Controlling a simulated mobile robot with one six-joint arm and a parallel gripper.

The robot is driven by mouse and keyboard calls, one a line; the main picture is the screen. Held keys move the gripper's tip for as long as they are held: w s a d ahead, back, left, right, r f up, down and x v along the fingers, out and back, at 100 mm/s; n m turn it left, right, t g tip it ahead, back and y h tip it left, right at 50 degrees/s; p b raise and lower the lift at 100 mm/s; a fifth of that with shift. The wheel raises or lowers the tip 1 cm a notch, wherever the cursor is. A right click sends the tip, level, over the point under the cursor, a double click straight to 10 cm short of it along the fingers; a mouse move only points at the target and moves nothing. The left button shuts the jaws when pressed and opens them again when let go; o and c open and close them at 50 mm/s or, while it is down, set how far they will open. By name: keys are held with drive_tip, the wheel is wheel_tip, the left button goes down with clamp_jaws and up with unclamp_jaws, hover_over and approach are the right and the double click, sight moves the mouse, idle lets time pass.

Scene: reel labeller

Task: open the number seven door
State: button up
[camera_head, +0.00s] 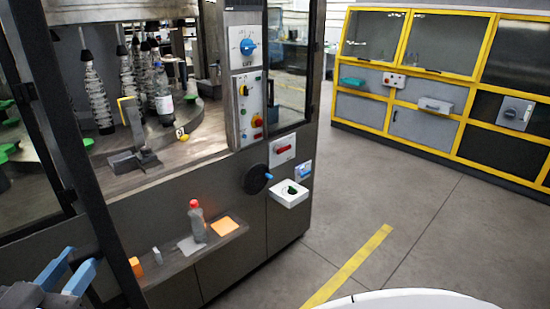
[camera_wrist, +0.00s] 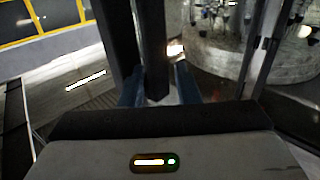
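No number seven can be read in either view, so I cannot tell which door bears it. A glazed, dark-framed panel (camera_head: 30,190) of the labelling machine is at the left in the head view. A dark upright post (camera_head: 80,160) stands at its right, beside the open bay. My gripper (camera_head: 68,276) is at the lower left of the head view, its two blue fingers apart. In the wrist view my gripper (camera_wrist: 158,85) shows a finger on each side of a dark upright bar (camera_wrist: 152,45). Gaps seem to show beside the bar; contact cannot be made out.
The bay holds several bottles (camera_head: 163,98) on a round table. A ledge (camera_head: 190,250) below carries a red-capped bottle (camera_head: 197,220) and orange pieces. A black handwheel (camera_head: 257,180) and a white box (camera_head: 289,194) stick out at the right. Yellow-framed cabinets (camera_head: 400,90) stand behind clear floor.

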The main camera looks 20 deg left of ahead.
wheel_tip(320, 180, up, 6)
drive_tip(key=shift+r, duration=0.2)
